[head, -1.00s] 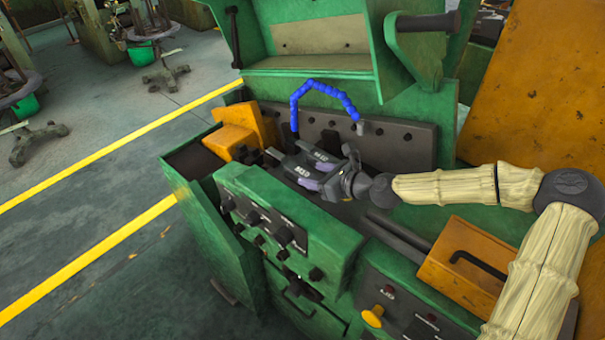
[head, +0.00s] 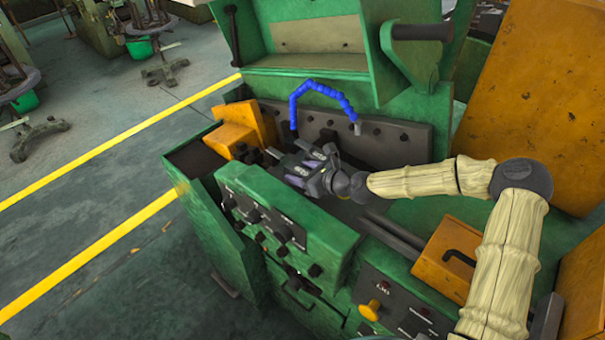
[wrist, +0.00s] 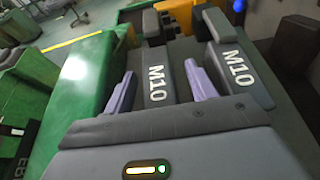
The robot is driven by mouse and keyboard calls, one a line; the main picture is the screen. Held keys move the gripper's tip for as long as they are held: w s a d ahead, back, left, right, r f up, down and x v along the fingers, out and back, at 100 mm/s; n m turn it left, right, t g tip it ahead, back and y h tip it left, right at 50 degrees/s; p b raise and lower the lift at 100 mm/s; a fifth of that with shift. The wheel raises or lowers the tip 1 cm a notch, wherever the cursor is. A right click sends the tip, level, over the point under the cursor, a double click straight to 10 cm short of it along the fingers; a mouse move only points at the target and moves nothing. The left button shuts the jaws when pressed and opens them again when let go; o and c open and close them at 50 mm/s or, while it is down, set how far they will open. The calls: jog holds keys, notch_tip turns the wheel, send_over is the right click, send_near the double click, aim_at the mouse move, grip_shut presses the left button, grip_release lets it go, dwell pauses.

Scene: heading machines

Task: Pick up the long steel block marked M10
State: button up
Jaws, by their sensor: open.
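Two dark grey steel blocks, both marked M10 in white, lie side by side in the wrist view: a left block (wrist: 155,82) and a right block (wrist: 238,70). I cannot tell which is longer. My gripper (wrist: 160,88) is open, its two purple-padded fingers standing on either side of the left block. The right finger sits in the gap between the two blocks. Any contact with the block's sides is not clear. In the head view my gripper (head: 308,162) is low over the machine bed, and it partly hides the blocks.
A blue segmented hose (head: 322,85) arches behind the blocks. Orange blocks (head: 236,130) stand at the bed's left end. A green control panel (head: 275,222) runs along the front. An orange box with a black handle (head: 450,258) is at the right.

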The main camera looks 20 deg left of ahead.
aim_at(302, 171)
jog(key=shift+s+a, duration=0.1)
jog(key=shift+s, duration=0.1)
jog(key=shift+w, duration=0.15)
grip_shut()
jog(key=shift+r, duration=0.1)
jog(key=shift+r, duration=0.1)
notch_tip(302, 171, up, 18)
jog(key=b, duration=0.5)
jog(key=shift+b, duration=0.4)
